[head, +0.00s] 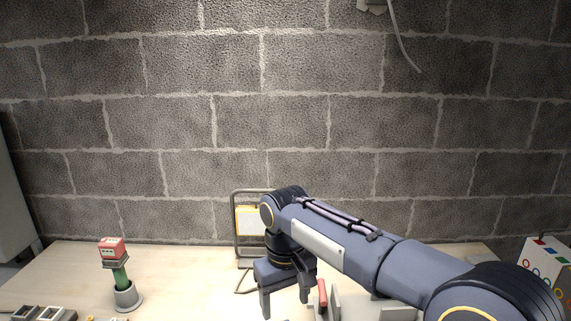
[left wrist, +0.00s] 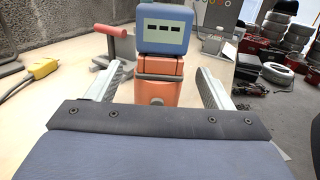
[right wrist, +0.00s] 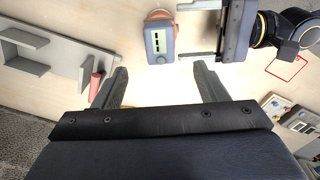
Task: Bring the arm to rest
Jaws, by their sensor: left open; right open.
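My right gripper (head: 286,300) reaches over the table from the right in the head view, fingers pointing down. In the right wrist view its jaws (right wrist: 160,78) are open with only bare table between them. My left gripper (left wrist: 160,70) is out of the head view. In the left wrist view it is open, with its fingers on either side of an orange stand (left wrist: 157,88) topped by a blue box with a display (left wrist: 165,31). The right wrist view also shows this blue box (right wrist: 159,42) beside the left gripper. I cannot tell whether the fingers touch the stand.
A red box (head: 112,246) on a green post in a grey base (head: 127,297) stands at the left. A yellow item (head: 249,220) and grey frame stand behind my right gripper. A grey fixture (right wrist: 60,50) with a red handle (right wrist: 96,84) is nearby. A white box (head: 547,256) stands far right.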

